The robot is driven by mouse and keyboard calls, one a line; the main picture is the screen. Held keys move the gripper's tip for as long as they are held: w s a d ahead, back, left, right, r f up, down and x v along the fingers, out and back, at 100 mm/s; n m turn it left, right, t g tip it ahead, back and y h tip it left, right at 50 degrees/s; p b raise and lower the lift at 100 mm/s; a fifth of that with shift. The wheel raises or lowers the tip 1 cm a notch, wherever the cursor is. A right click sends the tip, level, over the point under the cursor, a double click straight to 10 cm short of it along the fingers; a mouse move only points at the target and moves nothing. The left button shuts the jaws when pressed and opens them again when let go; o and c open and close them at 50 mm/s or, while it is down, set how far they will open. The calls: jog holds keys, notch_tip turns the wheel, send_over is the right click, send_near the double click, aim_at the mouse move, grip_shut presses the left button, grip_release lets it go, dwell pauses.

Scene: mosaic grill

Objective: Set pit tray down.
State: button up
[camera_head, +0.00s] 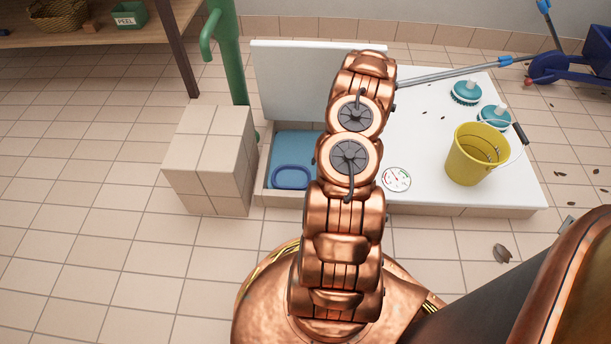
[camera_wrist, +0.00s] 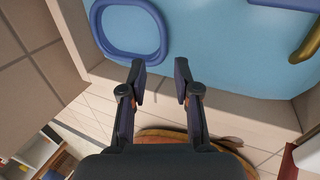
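A blue panel (camera_head: 297,147) lies inside the tiled pit in the head view, with a blue oval ring (camera_head: 291,178) at its front left. The wrist view shows the blue panel (camera_wrist: 215,55) and the ring (camera_wrist: 128,55) close up. I cannot tell whether the panel or the ring is the pit tray. My gripper (camera_wrist: 160,70) has its two fingers apart with nothing between them, near the pit's pale edge, just below the ring in the picture. In the head view my arm hides the gripper and the pit's right part.
An upright white panel (camera_head: 285,85) stands behind the pit and a tiled block (camera_head: 209,165) stands left. The white top (camera_head: 430,150) at right holds a yellow bucket (camera_head: 475,160), brushes (camera_head: 466,92) and a gauge (camera_head: 397,180). A brass curved piece (camera_wrist: 307,42) shows upper right.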

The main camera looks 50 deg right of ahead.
jog(key=w+a+r+n+y, duration=0.1)
jog(key=w+a+r+n, duration=0.25)
jog(key=a+r, duration=0.2)
jog(key=w+a+r+n+g, duration=0.1)
jog(key=w+a+r+n, duration=0.1)
jog(key=a+r+n, duration=0.35)
jog(key=w+a+r+n+y, duration=0.1)
jog(key=w+a+r+n, duration=0.1)
jog(key=a+r+n, duration=0.4)
jog(key=s+a+r+n+g, duration=0.3)
jog(key=a+r+n, duration=0.5)
jog(key=a+r, duration=0.4)
jog(key=s+a+r+n+g+h, duration=0.2)
jog(key=s+a+r+n, duration=0.75)
jog(key=s+n, duration=0.25)
jog(key=s+a+r+n+h, duration=0.1)
jog(key=s+n, duration=0.4)
jog(key=s, duration=0.2)
jog(key=s+a+r+n+g+h, duration=0.1)
jog(key=s+a+r+n+h, duration=0.1)
jog(key=s+n, duration=0.4)
jog(key=shift+s+r, duration=0.2)
jog(key=shift+s, duration=0.9)
